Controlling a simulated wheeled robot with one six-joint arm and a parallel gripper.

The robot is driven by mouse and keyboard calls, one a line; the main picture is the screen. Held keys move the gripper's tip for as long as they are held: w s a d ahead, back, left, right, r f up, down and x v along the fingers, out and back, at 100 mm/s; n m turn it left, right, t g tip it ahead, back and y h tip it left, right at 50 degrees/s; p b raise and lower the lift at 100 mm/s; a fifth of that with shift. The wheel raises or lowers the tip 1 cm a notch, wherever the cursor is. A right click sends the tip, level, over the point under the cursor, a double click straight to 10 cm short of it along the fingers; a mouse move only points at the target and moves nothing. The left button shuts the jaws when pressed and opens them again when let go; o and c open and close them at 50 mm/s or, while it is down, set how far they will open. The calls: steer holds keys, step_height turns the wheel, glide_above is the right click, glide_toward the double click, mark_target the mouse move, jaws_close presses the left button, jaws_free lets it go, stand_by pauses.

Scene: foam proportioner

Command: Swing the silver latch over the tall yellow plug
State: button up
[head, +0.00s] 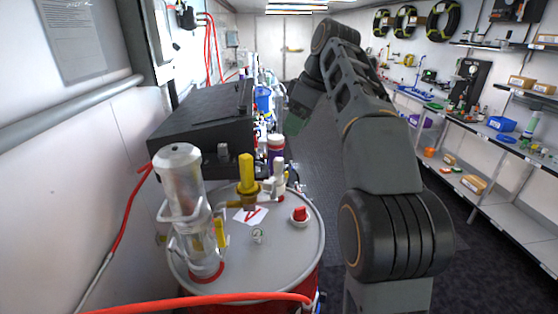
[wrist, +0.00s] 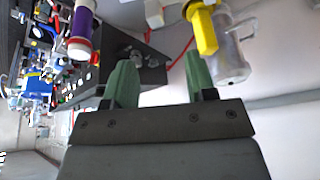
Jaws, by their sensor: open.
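The tall yellow plug (head: 246,172) stands upright in a brass-coloured fitting on the grey drum lid (head: 285,262). In the wrist view the yellow plug (wrist: 204,32) shows at the top, right of centre, beyond the right fingertip. I cannot make out the silver latch for certain; small pale metal parts sit close to the plug. My gripper (wrist: 158,72) has its two green fingers wide apart with nothing between them. In the head view only a green part of it shows, behind my arm and beyond the drum, apart from the plug.
A clear cylinder (head: 180,190) stands left of the plug. A red cap (head: 300,214) is at its right on the lid. A black box (head: 203,122) and a purple-banded bottle (head: 276,147) are behind. An orange hose (head: 210,301) crosses in front. Floor at right is free.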

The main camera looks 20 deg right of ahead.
mark_target(280, 159)
steer(key=shift+n, duration=0.8)
steer(key=b+x, duration=0.1)
steer(key=x, duration=0.3)
steer(key=b+x, duration=0.1)
steer(key=x, duration=0.3)
steer(key=b+x, duration=0.1)
steer(key=x, duration=0.3)
steer(key=shift+w+f+b, duration=0.2)
steer(key=shift+w+b, duration=0.2)
steer(key=shift+w, duration=0.05)
steer(key=c, duration=0.9)
